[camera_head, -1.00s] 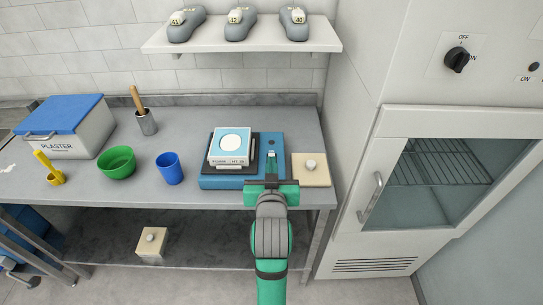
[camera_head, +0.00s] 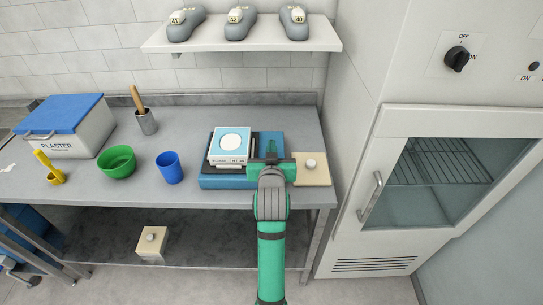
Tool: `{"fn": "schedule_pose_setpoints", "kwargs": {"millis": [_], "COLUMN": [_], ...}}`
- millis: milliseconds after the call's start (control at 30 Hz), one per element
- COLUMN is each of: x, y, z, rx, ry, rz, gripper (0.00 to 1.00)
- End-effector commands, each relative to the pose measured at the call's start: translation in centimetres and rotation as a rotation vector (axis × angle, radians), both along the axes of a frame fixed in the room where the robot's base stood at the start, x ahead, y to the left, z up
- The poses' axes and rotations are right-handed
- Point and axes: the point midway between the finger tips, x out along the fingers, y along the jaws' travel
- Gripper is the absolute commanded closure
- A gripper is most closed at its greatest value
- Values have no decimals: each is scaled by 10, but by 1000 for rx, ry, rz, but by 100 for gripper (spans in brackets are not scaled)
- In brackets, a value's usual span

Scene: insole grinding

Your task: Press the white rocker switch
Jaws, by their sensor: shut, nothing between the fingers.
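A blue machine (camera_head: 223,182) stands at the front right of the grey bench. My gripper (camera_head: 271,150) is over the right part of the machine, fingers pointing away toward the back. It is shut and empty. I cannot make out a white rocker switch; my gripper covers much of the machine's right part. I cannot tell whether the fingertips touch the machine.
A beige block with a white knob (camera_head: 311,170) lies just right of my gripper. A white cabinet (camera_head: 380,230) rises at right. A shelf (camera_head: 210,47) hangs above.

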Motion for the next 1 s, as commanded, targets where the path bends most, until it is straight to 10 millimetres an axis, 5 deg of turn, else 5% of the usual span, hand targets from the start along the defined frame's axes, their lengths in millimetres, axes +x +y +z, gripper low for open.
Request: {"fn": "schedule_pose_setpoints", "kwargs": {"millis": [67, 333, 1000], "x": [13, 10, 12], "y": [0, 0, 0], "z": [-4, -37, -49], "rx": [0, 0, 0], "ry": [1, 1, 2], "rz": [0, 0, 0], "gripper": [100, 100, 100]}}
